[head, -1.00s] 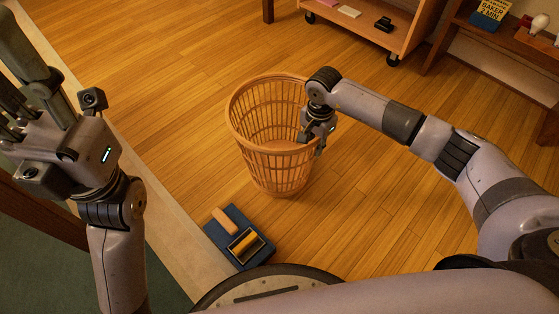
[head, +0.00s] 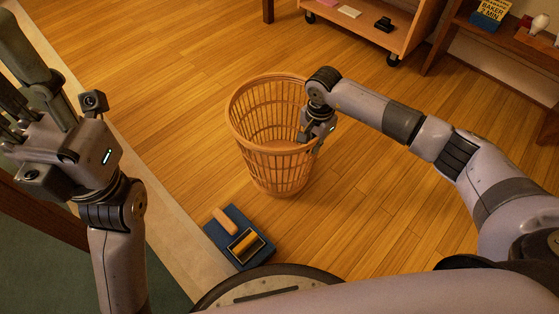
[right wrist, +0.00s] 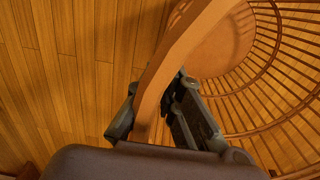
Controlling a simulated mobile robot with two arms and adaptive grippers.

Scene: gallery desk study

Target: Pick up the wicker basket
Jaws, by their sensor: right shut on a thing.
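The wicker basket (head: 275,165) is an open, round, orange-brown basket with slatted sides, upright in the middle of the head view. My right gripper (head: 312,142) is at the right side of its rim. In the right wrist view, the rim of the basket (right wrist: 185,50) passes between the two fingers of my right gripper (right wrist: 155,115), which is shut on it. The basket looks empty inside. My left gripper (head: 20,125) is raised at the left, away from the basket; its fingers are partly cut off by the picture edge but look spread apart.
A wooden cart (head: 385,45) on casters stands at the back. A wooden desk (head: 520,45) is at the upper right. Wooden floor (head: 170,70) around the basket is mostly clear.

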